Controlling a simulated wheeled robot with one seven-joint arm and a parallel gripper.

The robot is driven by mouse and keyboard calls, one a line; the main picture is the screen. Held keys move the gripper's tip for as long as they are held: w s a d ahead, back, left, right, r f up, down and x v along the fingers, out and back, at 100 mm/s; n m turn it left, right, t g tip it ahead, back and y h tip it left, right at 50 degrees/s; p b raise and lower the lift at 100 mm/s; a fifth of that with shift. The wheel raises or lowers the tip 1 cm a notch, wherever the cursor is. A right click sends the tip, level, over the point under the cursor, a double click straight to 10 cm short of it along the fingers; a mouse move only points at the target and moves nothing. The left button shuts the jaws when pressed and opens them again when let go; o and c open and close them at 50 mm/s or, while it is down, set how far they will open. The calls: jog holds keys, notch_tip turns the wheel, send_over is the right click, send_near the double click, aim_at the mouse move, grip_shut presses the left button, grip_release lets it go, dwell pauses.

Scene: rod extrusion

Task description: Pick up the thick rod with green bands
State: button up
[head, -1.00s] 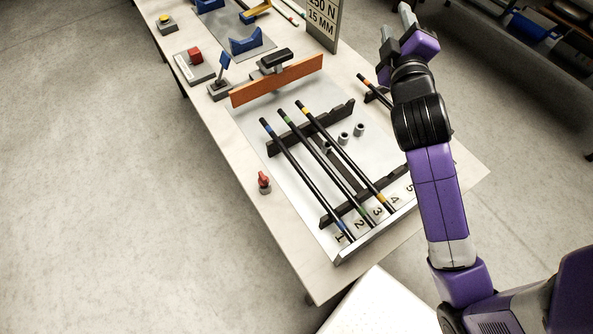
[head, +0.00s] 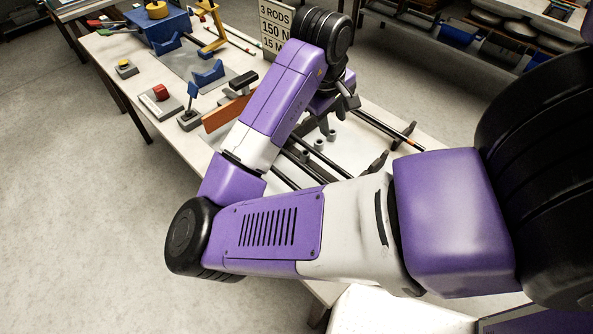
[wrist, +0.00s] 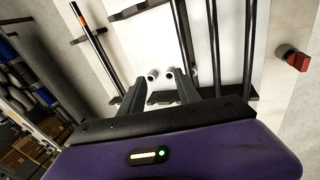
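My gripper (head: 336,108) hangs over the rod rack in the head view, fingers apart and empty. In the wrist view the open gripper (wrist: 159,76) has small grey cylinders beyond and between its fingertips. Three dark rods lie to the right of its left finger there. No green bands show now; the middle rod (wrist: 214,45) matches the place of the green-banded rod in the earlier head view. The rod beside it (wrist: 184,38) is nearest the right finger, and another rod (wrist: 248,45) lies further right. In the head view my arm hides most of the three rods.
A rod with an orange band (wrist: 91,40) lies apart on the left in the wrist view. Dark notched supports (wrist: 131,9) carry the rods. A sign (head: 275,30) and an orange plate (head: 222,114) stand beyond the rack.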

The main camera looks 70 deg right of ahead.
aim_at(307, 168)
jog(key=w+a+y, duration=0.1)
jog(key=a, duration=0.1)
jog(key=a+f+y, duration=0.1)
jog(key=a, duration=0.1)
jog(key=w+a+f+t+y, duration=0.1)
jog(key=a, duration=0.2)
jog(key=shift+w+n, duration=0.35)
jog(key=shift+n, duration=0.05)
jog(key=shift+w+a+f, duration=0.1)
jog(key=shift+a+f, duration=0.05)
jog(key=shift+a, duration=0.1)
jog(key=f, duration=0.7)
jog(key=shift+w+d+f, duration=0.2)
jog(key=shift+w+d, duration=0.05)
jog(key=shift+c, duration=0.2)
grip_shut()
